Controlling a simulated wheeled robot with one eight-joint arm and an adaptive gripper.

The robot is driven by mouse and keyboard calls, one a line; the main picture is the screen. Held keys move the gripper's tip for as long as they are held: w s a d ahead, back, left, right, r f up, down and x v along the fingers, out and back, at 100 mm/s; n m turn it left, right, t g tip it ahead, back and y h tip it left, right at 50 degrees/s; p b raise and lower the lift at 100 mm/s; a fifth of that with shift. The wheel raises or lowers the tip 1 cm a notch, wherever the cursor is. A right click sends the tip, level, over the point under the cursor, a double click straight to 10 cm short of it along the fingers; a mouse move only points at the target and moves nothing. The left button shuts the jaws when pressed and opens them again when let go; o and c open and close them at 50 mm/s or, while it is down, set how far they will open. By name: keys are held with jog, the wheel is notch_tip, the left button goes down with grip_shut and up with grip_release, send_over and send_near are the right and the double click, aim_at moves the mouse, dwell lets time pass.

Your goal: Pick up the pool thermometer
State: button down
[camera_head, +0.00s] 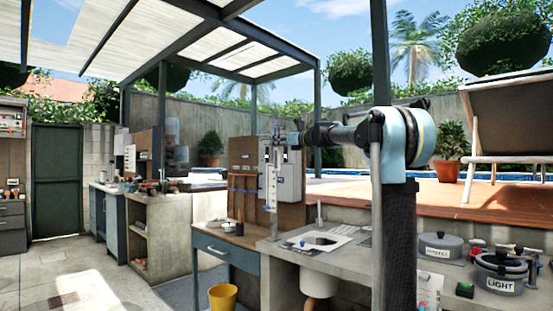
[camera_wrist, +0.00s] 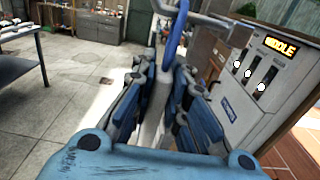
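The pool thermometer is a slim, pale, upright stick (camera_head: 272,187) in the head view, in front of a wooden board and a light box. In the wrist view its white body and blue upper part (camera_wrist: 174,42) show between my fingers. My gripper (camera_head: 277,140) is at the end of my level arm, at the stick's upper part. In the wrist view its blue-padded fingers (camera_wrist: 166,85) are close together on both sides of the thermometer and look shut on it. The fingers hide part of the thermometer.
A grey box labelled MIDDLE (camera_wrist: 240,85) stands close right of my gripper. Below is a desk (camera_head: 226,246), with a yellow bucket (camera_head: 223,297) in front. Labelled round pots (camera_head: 500,273) stand on the counter at right. Open paved floor (camera_wrist: 60,110) lies left.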

dwell(0.3)
jog(key=s+a+r, duration=0.1)
jog(key=s+a, duration=1)
jog(key=s, duration=0.3)
jog(key=shift+r, duration=0.25)
jog(key=shift+s, duration=0.1)
